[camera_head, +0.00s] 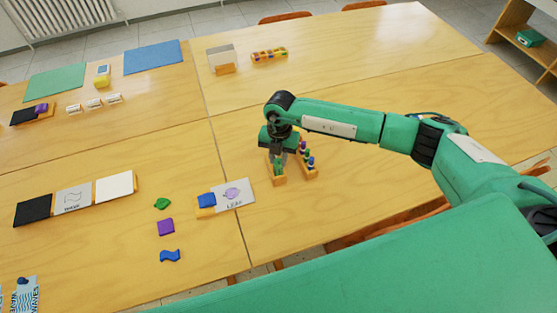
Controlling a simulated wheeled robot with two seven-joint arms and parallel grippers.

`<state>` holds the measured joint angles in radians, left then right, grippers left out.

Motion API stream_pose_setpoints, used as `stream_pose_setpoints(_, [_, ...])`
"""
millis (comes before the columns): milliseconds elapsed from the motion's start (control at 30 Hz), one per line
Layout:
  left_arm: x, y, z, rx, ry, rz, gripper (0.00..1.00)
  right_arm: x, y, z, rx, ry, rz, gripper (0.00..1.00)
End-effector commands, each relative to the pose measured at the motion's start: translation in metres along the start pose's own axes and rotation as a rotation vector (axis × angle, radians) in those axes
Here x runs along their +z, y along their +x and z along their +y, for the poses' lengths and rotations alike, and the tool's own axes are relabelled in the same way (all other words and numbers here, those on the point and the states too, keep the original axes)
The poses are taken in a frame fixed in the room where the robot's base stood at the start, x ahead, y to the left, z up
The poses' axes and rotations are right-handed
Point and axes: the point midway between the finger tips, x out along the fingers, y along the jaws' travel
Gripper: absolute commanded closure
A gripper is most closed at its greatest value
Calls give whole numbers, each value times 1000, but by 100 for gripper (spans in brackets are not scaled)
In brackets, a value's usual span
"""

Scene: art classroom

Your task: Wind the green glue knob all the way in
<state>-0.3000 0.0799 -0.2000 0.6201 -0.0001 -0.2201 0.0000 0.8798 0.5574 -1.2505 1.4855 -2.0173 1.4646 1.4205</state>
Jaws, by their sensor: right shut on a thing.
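My right gripper (279,155) points down over a small wooden holder (279,181) near the front edge of the table. It is shut on a small green thing (279,168), which looks like the green glue stick with its knob. The green thing stands in the holder, and the fingers hide much of it. How far its knob is wound cannot be told. My left gripper is not in view.
A second wooden rack (312,174) with several coloured sticks stands close to the right of the gripper. Green, purple and blue shapes (165,227) lie farther left.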

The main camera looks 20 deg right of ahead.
Motion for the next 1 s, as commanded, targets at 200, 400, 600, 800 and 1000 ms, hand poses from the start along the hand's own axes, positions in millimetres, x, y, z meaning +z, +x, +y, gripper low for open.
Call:
stream_pose_setpoints(200, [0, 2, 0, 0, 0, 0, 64, 0, 0, 0, -1, -13, -1, 86])
stream_pose_setpoints(400, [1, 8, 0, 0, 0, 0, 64, 0, 1, 0, -11, -96, -1, 86])
stream_pose_setpoints(600, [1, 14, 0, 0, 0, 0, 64, 0, 1, 0, -22, -184, -1, 86])
stream_pose_setpoints(800, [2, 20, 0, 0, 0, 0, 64, 0, 2, 0, -32, -271, -1, 86])
stream_pose_setpoints(1000, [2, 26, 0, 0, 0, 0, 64, 1, 1, 0, -43, -355, -1, 86])
